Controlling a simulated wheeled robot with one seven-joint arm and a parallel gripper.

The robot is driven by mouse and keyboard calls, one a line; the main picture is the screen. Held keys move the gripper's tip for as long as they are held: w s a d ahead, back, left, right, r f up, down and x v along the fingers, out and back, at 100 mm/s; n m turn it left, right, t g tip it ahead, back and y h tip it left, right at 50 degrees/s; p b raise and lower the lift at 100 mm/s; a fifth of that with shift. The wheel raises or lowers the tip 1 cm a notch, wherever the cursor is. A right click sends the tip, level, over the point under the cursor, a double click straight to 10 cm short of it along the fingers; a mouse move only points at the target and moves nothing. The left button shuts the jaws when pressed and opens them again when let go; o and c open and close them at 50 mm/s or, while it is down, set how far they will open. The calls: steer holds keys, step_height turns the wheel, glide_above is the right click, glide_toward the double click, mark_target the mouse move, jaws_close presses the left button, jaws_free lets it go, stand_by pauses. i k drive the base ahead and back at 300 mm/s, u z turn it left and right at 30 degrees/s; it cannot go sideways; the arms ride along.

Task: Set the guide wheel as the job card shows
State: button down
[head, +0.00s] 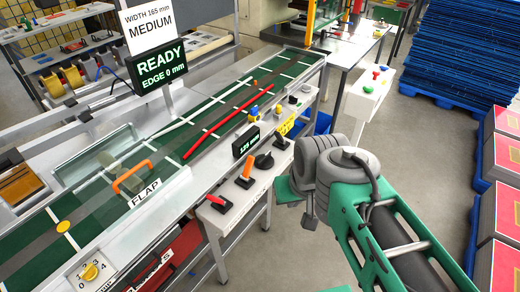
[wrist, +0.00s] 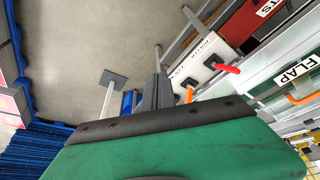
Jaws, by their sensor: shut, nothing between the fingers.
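The job card (head: 148,32) stands above the line and reads "WIDTH 165 mm MEDIUM". A small dark readout (head: 246,142) on the control shelf shows green digits that look like 125 mm. A black knob (head: 264,161), which looks like the guide wheel, sits just right of and below this readout. My gripper is mostly hidden behind my wrist in the head view, to the right of the shelf and apart from it. In the wrist view my gripper (wrist: 157,92) is shut and empty, with bare floor beyond it. I cannot make out the black knob in the wrist view.
A black-based orange lever (head: 246,170) and a red lever (head: 215,202) stand along the shelf. A dark sign (head: 160,70) reads "READY EDGE 0 mm". Stacked blue pallets (head: 460,50) stand right; floor between is clear.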

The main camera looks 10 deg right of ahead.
mark_target(262, 161)
steer(key=z, duration=0.05)
steer(key=k, duration=0.25)
steer(key=z, duration=0.25)
steer(key=i, duration=1.2)
steer(key=u, duration=0.55)
